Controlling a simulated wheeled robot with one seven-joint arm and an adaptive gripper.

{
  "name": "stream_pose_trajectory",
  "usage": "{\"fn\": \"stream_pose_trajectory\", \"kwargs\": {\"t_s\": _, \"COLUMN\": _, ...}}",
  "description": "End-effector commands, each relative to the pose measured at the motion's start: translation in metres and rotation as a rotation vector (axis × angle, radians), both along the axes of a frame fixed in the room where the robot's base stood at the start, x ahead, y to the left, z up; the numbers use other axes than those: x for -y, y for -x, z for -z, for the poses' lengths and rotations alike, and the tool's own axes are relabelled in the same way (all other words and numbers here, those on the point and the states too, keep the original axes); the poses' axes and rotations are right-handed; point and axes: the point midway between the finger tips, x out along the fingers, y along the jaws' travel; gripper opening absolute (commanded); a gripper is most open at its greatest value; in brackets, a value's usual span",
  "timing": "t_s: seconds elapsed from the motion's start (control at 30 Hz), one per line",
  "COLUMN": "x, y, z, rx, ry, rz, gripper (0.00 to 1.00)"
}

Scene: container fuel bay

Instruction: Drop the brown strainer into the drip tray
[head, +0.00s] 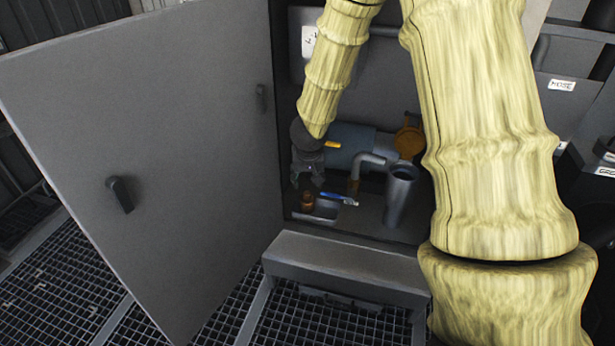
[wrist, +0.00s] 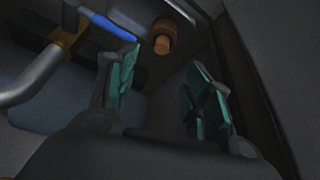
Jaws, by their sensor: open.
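The brown strainer (head: 307,200) is a small brown cylinder low inside the cabinet, by the left end of a shallow pale tray (head: 325,214) that looks like the drip tray. In the wrist view the strainer (wrist: 163,38) lies beyond my fingertips, apart from them. My gripper (head: 308,180) points down just above the strainer. In the wrist view my gripper (wrist: 160,90) is open, with its two green-padded fingers spread and nothing between them. I cannot tell whether the strainer rests fully on the tray floor.
A bent grey pipe (head: 367,161) and an upright grey cylinder (head: 401,190) stand farther right. The open cabinet door (head: 170,150) is close on the left. A grey ledge (head: 345,265) projects in front.

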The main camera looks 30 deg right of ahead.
Motion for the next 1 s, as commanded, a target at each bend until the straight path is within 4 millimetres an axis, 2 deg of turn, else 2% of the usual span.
{"fn": "stream_pose_trajectory", "kwargs": {"t_s": 0.03, "x": -0.002, "y": 0.003, "z": -0.013, "rx": 0.001, "ry": 0.001, "rz": -0.001, "gripper": 0.51}}
{"fn": "stream_pose_trajectory", "kwargs": {"t_s": 0.1, "x": -0.004, "y": 0.006, "z": -0.021, "rx": 0.000, "ry": 0.000, "rz": -0.001, "gripper": 0.51}}
{"fn": "stream_pose_trajectory", "kwargs": {"t_s": 0.3, "x": -0.007, "y": 0.012, "z": -0.036, "rx": 0.000, "ry": 0.000, "rz": -0.001, "gripper": 0.51}}
{"fn": "stream_pose_trajectory", "kwargs": {"t_s": 1.0, "x": -0.009, "y": 0.015, "z": -0.041, "rx": 0.000, "ry": 0.000, "rz": 0.000, "gripper": 0.51}}
